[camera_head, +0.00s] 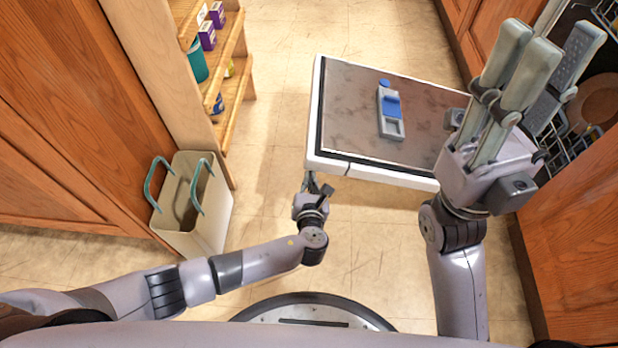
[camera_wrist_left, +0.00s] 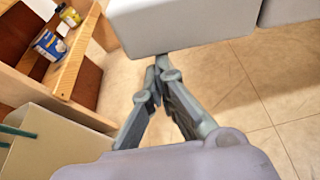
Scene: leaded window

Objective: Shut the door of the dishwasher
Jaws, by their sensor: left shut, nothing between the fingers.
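The dishwasher door (camera_head: 350,120) is open and lies about level, its brown-grey inner panel framed in white. A grey and blue dispenser (camera_head: 390,112) sits on that panel. The dishwasher interior (camera_head: 590,120) shows in part at the right, behind my right gripper. My left gripper (camera_head: 318,186) is shut and empty beside the door's lower left corner. In the left wrist view, its closed fingertips (camera_wrist_left: 162,68) are at the white door edge (camera_wrist_left: 185,28); I cannot tell whether they touch. My right gripper (camera_head: 545,65) is open and empty, high over the door's right end, hiding part of it.
A cream bin (camera_head: 205,230) with teal handles stands at the left beside wooden shelves (camera_head: 225,60) holding small packages. Wooden cabinets (camera_head: 575,265) flank the dishwasher at the right. Tiled floor (camera_head: 275,130) is clear between the shelves and the door.

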